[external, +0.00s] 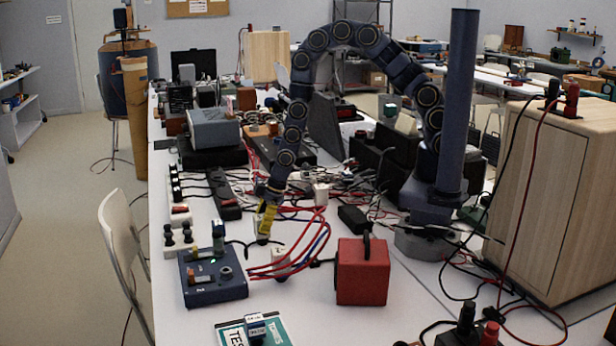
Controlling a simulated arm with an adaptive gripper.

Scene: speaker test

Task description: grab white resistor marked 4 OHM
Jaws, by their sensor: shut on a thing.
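My gripper (264,238) points down over the white table in the middle of the external view, with yellow on its fingers. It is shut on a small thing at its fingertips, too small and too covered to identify. A white block (281,262), possibly a resistor, stands just right of and nearer than the fingertips, beside red and blue wires. Another white block (320,194) stands farther back to the right. I cannot read a 4 OHM marking on either.
A dark blue box with knobs (213,284) stands left in front, and a red box (362,275) stands right. Red and blue cables (312,245) run close by. A black power strip (223,190) lies behind left. A wooden speaker cabinet (545,200) fills the right.

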